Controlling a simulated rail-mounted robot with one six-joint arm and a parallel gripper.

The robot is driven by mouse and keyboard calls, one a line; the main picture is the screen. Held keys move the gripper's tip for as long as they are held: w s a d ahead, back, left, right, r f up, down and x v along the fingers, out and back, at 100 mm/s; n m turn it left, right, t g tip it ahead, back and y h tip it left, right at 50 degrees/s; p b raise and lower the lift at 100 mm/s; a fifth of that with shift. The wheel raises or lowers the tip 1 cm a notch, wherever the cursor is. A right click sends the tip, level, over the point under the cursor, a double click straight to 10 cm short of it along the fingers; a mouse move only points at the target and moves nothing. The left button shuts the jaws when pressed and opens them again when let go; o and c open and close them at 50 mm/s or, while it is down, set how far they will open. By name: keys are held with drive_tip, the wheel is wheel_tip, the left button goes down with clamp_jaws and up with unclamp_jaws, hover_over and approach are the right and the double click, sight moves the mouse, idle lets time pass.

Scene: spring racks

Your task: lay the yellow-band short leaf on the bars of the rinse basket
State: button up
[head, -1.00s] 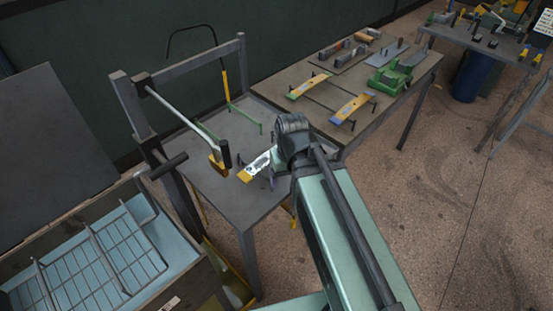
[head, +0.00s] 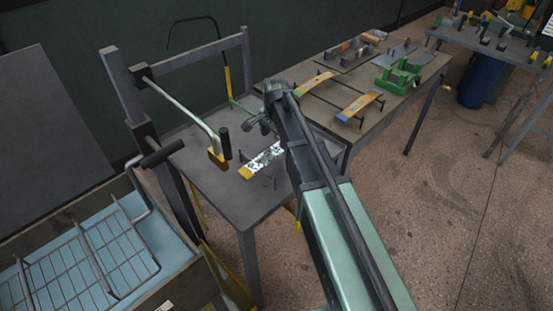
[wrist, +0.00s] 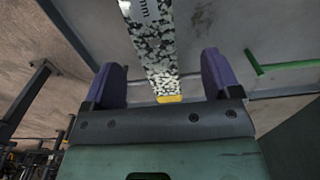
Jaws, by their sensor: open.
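The short leaf (head: 262,162), speckled black and white with a yellow near end, lies on the grey stand in the head view. My arm is close to its right end. In the wrist view the speckled leaf (wrist: 152,45) runs between the fingers, and a yellow band shows at its lower end. My gripper (wrist: 161,62) is open, with a purple finger on each side of the leaf and gaps showing. In the head view my gripper is mostly hidden behind my wrist. The rinse basket (head: 92,262), made of wire bars, sits at lower left.
The basket is in a blue-lined tank (head: 38,248) with a dark handle at its edge. An upright frame with a yellow-ended lever (head: 218,158) stands between tank and leaf. Other leaves (head: 358,104) and a green device (head: 397,75) are on the table behind.

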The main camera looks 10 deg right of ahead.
sight(277, 149)
drive_tip(key=f+b, duration=0.5)
drive_tip(key=shift+s+d+f, duration=0.15)
drive_tip(key=shift+s+f, duration=0.05)
drive_tip(key=shift+s, duration=0.05)
drive_tip(key=shift+r, duration=0.25)
clamp_jaws()
